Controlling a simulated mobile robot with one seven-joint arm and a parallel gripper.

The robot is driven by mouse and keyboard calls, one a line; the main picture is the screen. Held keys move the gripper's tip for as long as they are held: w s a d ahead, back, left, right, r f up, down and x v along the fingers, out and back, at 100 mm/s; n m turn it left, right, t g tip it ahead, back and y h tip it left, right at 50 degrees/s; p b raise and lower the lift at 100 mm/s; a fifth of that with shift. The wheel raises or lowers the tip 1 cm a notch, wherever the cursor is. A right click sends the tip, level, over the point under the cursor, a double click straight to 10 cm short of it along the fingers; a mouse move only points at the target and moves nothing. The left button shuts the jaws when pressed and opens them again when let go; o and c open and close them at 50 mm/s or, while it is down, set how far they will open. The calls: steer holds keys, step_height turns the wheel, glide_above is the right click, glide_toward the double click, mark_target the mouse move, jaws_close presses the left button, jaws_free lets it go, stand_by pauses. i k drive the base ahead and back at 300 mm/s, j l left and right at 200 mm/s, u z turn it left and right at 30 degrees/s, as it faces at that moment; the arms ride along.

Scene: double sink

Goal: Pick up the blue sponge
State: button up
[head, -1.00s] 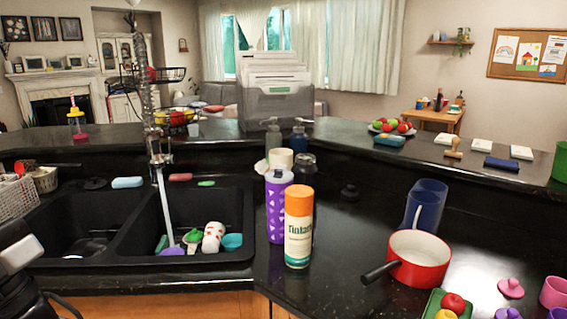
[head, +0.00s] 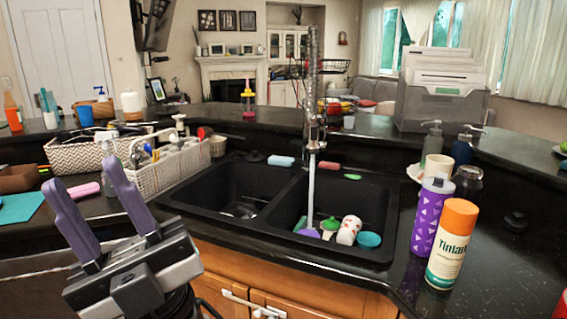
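The light blue sponge (head: 280,161) lies flat on the dark ledge behind the left basin of the black double sink (head: 172,198). My gripper (head: 80,175) is at the lower left, in front of the counter, with its two purple fingers pointing up and spread apart. It is open, and nothing shows between the fingers. The sponge is farther back and to the right of the gripper, with clear distance between them. The sponge is in full view.
A tall faucet (head: 312,110) runs water into the right basin, where a white-and-red cup (head: 349,229) and a teal bowl (head: 369,239) sit. A white basket (head: 175,172) stands left of the sink. A purple bottle (head: 432,215) and an orange-capped can (head: 451,245) stand right.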

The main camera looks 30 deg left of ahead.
mark_target(285, 161)
steer(key=j+z, duration=0.1)
steer(key=j, duration=3.2)
steer(key=i+j, duration=0.1)
steer(key=i, duration=0.35)
steer(key=i+j, duration=0.1)
steer(key=i, duration=0.4)
